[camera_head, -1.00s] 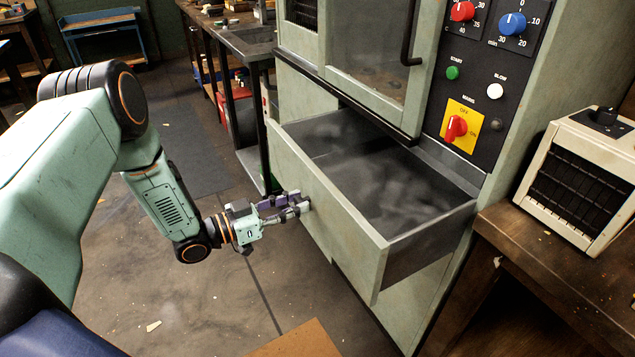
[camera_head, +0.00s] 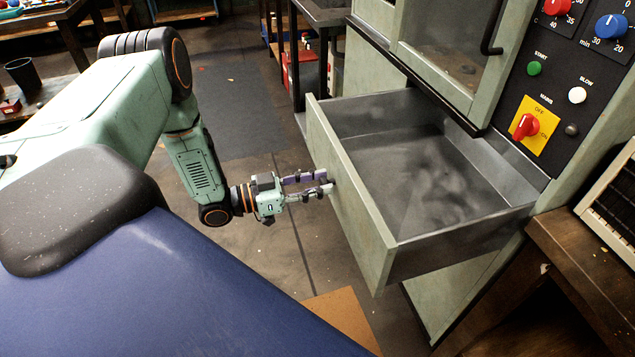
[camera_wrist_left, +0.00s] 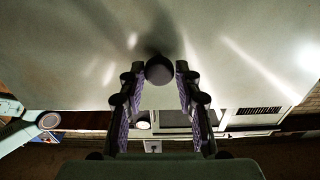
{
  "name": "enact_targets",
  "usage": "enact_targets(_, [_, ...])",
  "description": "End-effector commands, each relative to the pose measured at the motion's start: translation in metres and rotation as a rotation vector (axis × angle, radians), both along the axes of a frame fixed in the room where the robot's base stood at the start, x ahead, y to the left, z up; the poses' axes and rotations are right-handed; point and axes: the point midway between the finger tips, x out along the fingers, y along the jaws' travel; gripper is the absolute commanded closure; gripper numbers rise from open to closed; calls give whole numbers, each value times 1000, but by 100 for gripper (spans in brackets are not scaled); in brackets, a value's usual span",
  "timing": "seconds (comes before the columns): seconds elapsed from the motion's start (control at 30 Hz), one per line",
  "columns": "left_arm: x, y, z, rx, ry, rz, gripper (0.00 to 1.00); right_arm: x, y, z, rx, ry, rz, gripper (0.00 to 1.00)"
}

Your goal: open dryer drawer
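The dryer drawer (camera_head: 350,195) is a pale green front with a grey metal box behind it. It stands pulled out from the dryer cabinet, and its inside looks empty. My left gripper (camera_head: 329,184) is at the outer face of the drawer front. In the left wrist view, a dark round knob (camera_wrist_left: 159,69) on the drawer front sits between the two fingertips (camera_wrist_left: 159,76), which close in on both sides of it. In the head view the fingers hide the knob. My right gripper is not in view.
The dryer's control panel, with a red switch on a yellow plate (camera_head: 526,126), is above right of the drawer. A wooden bench (camera_head: 585,255) with a cream heater-like box (camera_head: 612,205) stands at right. A brown board (camera_head: 342,318) lies below. Open floor surrounds the gripper.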

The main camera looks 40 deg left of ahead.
Motion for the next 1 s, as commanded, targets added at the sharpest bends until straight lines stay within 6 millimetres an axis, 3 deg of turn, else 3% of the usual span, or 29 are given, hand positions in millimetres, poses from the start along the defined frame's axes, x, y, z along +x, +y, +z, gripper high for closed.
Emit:
enact_targets(0.17, [0,0,-1,0,2,-1,49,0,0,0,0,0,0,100])
enact_targets(0.57, [-5,4,-1,1,4,0,49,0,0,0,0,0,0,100])
enact_targets(1.0, [-61,48,-1,0,2,5,49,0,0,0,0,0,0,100])
